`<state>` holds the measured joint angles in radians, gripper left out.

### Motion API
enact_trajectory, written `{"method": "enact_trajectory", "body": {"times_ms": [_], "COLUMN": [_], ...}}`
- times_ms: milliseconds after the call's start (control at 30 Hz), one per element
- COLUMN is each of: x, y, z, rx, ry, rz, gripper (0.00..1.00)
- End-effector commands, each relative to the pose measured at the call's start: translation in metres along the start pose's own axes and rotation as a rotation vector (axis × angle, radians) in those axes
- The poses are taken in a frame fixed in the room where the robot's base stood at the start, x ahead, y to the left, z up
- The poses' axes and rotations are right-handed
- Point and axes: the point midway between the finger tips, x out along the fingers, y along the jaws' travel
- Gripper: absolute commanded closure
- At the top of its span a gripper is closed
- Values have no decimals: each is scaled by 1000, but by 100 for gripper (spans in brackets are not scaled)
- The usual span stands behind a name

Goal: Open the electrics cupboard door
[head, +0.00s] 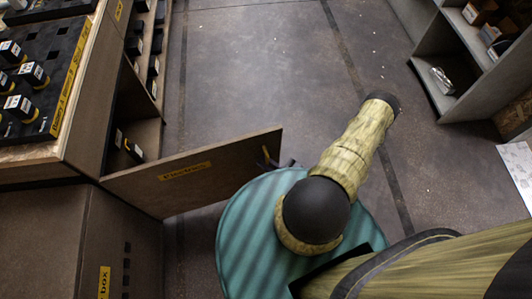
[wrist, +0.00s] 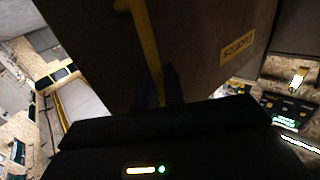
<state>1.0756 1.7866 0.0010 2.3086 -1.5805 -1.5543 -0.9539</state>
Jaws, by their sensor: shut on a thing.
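The electrics cupboard door (head: 225,158) is a brown panel with a yellow label. It stands swung out from the cupboard on the left, with shelves showing behind it. Its yellow handle (head: 266,155) is near the free edge. In the wrist view the door (wrist: 200,30) fills the upper middle, its label at right, and the yellow handle (wrist: 145,38) runs down between my dark fingers. My gripper (wrist: 160,88) is shut on the handle. In the head view only a dark bit of my gripper (head: 289,163) shows beside the handle; my arm and base hide the rest.
Cupboard shelves (head: 150,75) with dark items are behind the door. A counter with a black panel (head: 35,75) of small boxes is at left, above another cabinet (head: 60,235). Open shelving (head: 455,60) stands at far right. The grey floor (head: 260,70) between is clear.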

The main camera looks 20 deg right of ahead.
Motion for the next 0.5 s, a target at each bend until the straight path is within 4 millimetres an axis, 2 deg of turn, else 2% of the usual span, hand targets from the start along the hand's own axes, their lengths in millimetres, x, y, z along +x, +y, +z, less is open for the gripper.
{"method": "enact_trajectory", "body": {"times_ms": [433,467,500], "x": [-3,-3,-3], "y": [-3,-3,-3], "z": [1,1,1], "rx": [-3,-3,-3], "ry": [-1,-1,-1], "rz": [-1,-1,-2], "gripper": [100,87,85]}}
